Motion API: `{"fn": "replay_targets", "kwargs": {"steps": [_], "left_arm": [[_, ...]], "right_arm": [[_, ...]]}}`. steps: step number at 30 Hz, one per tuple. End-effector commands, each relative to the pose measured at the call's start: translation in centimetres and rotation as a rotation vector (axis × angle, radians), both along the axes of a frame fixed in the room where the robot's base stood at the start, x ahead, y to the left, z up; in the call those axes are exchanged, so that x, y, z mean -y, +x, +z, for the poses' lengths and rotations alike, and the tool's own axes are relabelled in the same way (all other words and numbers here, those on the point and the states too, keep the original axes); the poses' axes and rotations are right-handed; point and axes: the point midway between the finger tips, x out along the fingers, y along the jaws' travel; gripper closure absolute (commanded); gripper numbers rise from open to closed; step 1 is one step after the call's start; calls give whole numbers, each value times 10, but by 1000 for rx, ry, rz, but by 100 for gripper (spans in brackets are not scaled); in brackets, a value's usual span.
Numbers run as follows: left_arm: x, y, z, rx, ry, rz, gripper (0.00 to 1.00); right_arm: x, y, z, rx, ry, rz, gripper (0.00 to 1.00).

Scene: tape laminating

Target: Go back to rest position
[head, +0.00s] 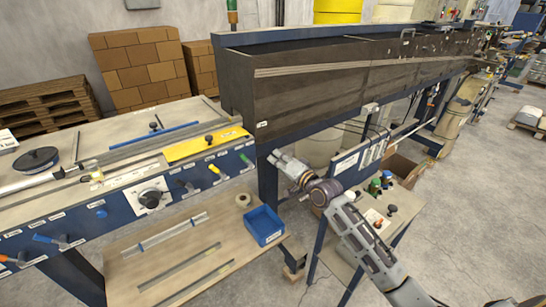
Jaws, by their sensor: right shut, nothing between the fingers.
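My right gripper (273,157) is in the middle of the head view, at the end of my right arm, which comes in from the lower right. It is shut and holds nothing. Its fingertips point up and left, in front of the blue frame at the near end of the long dark trough (320,88). I cannot tell whether they touch the frame. My left gripper is not in view.
A control bench (120,215) with knobs and levers stands at left. Below it, a wooden shelf (180,270) holds a blue bin (264,226) and a tape roll (243,200). Floor (470,200) at right is clear.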

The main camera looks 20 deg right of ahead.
Motion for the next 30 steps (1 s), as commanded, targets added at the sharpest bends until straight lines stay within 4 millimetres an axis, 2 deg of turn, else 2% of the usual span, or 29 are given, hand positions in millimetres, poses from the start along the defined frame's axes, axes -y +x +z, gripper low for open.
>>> {"fn": "replay_targets", "kwargs": {"steps": [19, 30], "left_arm": [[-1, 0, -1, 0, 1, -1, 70], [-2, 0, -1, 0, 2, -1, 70]], "right_arm": [[2, -6, 0, 3, -10, 0, 100], [4, -5, 3, 85, -176, -4, 100]]}}
